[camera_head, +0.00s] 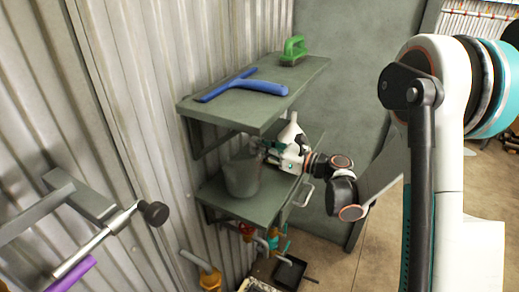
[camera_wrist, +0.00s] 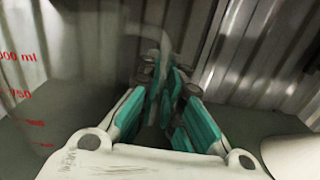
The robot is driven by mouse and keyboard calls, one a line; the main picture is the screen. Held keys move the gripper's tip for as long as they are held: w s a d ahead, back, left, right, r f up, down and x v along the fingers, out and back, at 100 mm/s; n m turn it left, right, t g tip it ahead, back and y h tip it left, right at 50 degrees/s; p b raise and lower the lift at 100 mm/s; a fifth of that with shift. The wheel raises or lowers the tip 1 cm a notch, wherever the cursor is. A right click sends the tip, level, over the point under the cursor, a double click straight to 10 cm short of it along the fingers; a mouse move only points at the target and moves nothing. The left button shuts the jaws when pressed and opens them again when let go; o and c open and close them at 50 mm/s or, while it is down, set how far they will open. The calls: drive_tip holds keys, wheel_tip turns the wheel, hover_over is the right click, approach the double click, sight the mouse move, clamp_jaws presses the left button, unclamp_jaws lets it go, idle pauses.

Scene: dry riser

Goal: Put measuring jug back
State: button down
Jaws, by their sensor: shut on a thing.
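The measuring jug (camera_head: 242,176) is a grey, see-through vessel at the lower shelf (camera_head: 268,207), upright. My gripper (camera_head: 268,150) reaches in from the right and is shut on the jug at its right side, near the upper part. In the wrist view the jug (camera_wrist: 25,90) fills the left edge, with red volume marks on its wall. The teal-padded fingers (camera_wrist: 160,85) are close together beside it. I cannot tell whether the jug's base touches the shelf.
The upper shelf (camera_head: 300,82) overhangs the jug and holds a blue squeegee (camera_head: 245,87) and a green brush (camera_head: 293,50). Corrugated wall is behind. Pipes with valves (camera_head: 248,232) lie below the lower shelf.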

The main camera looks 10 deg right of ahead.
drive_tip(key=shift+f, duration=0.1)
drive_tip(key=c, duration=1.8)
unclamp_jaws()
drive_tip(key=shift+o, duration=0.2)
drive_tip(key=shift+r, duration=0.25)
drive_tip(key=p+v, duration=0.2)
drive_tip(key=v, duration=1)
drive_tip(key=shift+f, duration=0.1)
